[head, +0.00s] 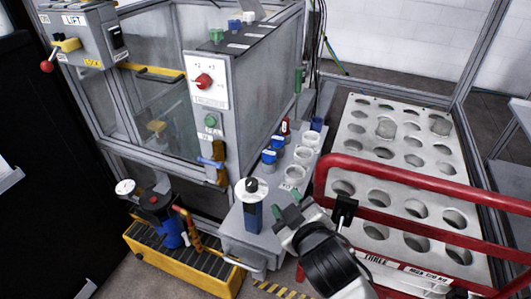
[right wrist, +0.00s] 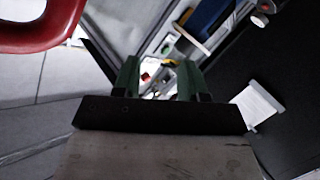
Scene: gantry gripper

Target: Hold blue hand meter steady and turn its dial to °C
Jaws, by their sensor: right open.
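The blue hand meter (head: 252,217) stands upright on the grey bench ledge in the middle of the head view. Its round white face carries a dark dial (head: 251,185) on top; the marks and pointer are too small to read. My right gripper (head: 287,205), with green fingertips, is open just right of the meter and apart from it. In the right wrist view the open fingers (right wrist: 158,72) have nothing held between them. A blue shape shows at the top there, but I cannot tell if it is the meter. My left gripper is not in view.
A red rail (head: 420,178) runs close to my right arm, before a plate with holes (head: 392,150). Blue-capped containers (head: 268,160) and white cups (head: 295,175) stand behind the meter. A panel with a red knob (head: 204,81) rises behind. A pump (head: 160,210) on a yellow tray is left.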

